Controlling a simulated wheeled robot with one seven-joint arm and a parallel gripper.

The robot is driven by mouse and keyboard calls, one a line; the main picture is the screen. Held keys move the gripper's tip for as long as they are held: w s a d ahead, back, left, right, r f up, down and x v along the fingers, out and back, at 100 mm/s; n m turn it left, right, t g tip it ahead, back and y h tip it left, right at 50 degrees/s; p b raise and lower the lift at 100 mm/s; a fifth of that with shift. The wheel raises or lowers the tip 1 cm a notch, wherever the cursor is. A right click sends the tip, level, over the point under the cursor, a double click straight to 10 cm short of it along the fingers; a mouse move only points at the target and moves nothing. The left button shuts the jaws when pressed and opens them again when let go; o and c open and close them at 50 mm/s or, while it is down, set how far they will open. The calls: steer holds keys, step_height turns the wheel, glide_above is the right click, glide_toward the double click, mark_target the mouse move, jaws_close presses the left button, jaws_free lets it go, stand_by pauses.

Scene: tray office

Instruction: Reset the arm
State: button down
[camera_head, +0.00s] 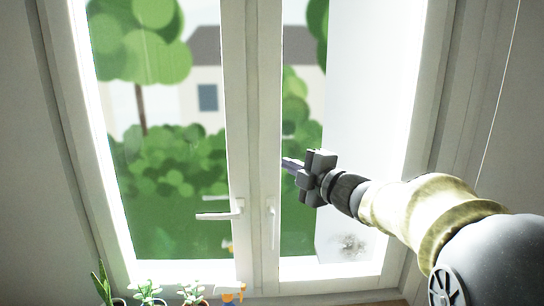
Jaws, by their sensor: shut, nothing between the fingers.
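My arm reaches in from the lower right of the head view, stretched out toward the window. My gripper (291,164) is at its far end, in front of the right window pane and to the right of the middle frame post. Its fingers point left and are shut, with nothing seen between them. It is small in the picture, and I cannot tell how far it is from the glass.
A white window (254,150) with two sashes fills the view. The left sash has a handle (220,214) turned sideways; the right handle (271,222) is upright. Potted plants (149,291) and an orange item (233,293) stand at the bottom left. A thin cord (497,88) hangs at right.

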steer(key=s+d+f+m+g+h, duration=0.25)
steer(key=d+f+m+h, duration=0.25)
steer(key=f+m, duration=0.4)
steer(key=s+d+f+m+g+h, duration=0.1)
steer(key=s+d+f+m+h, duration=0.2)
steer(key=d+f+m+h, duration=0.5)
steer(key=s+a+f+m+g+y, duration=0.2)
steer(key=s+f+m+g, duration=0.4)
steer(key=s+f, duration=0.9)
steer(key=s+a+g, duration=0.1)
steer(key=s+g, duration=0.1)
steer(key=s, duration=0.1)
steer(key=shift+s+f+m, duration=0.25)
steer(key=shift+f+m, duration=0.05)
steer(key=shift+f, duration=0.1)
